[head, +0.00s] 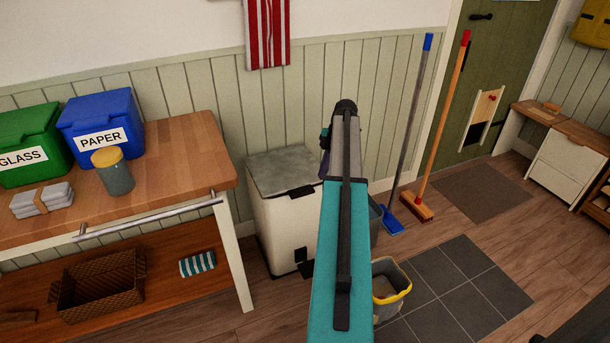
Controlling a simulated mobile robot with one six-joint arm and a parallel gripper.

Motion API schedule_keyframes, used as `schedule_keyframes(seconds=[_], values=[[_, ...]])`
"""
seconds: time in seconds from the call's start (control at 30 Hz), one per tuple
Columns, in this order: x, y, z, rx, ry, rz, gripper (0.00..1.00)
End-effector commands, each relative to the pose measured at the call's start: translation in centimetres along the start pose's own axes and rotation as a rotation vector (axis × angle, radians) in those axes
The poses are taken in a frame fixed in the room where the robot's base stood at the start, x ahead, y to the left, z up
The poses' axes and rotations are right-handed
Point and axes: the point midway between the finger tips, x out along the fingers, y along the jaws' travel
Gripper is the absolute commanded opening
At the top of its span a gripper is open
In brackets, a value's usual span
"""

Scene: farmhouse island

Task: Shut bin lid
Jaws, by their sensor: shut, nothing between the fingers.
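The bin (283,230) is a cream box standing on the floor against the panelled wall, right of the wooden bench. Its grey lid (284,171) lies over the top and looks shut or nearly so; I cannot tell if a small gap is left. A dark tab (300,191) sits at the lid's front edge, and a dark pedal is low on the bin's front. My arm rises through the middle of the picture, just right of the bin, and hides part of its right side. My gripper's fingers do not show; they are hidden behind the arm.
The wooden bench (190,165) holds a green glass box (30,140), a blue paper box (97,125) and a jar (113,172). A yellow-rimmed bucket (388,300) stands right of my arm. A blue broom (410,130) and an orange broom (443,130) lean beyond.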

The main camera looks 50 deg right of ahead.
Motion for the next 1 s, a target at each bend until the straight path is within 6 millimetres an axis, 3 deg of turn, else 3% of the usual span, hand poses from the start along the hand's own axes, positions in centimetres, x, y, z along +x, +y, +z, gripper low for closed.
schedule_keyframes(seconds=[0.03,0.6,1.0], values=[[-1.2,0.4,-0.5,-0.003,0.000,-0.007,0.00],[-5.7,1.7,-4.6,-0.030,0.015,-0.056,0.00],[-7.1,2.0,-6.1,-0.042,0.018,-0.065,0.00]])
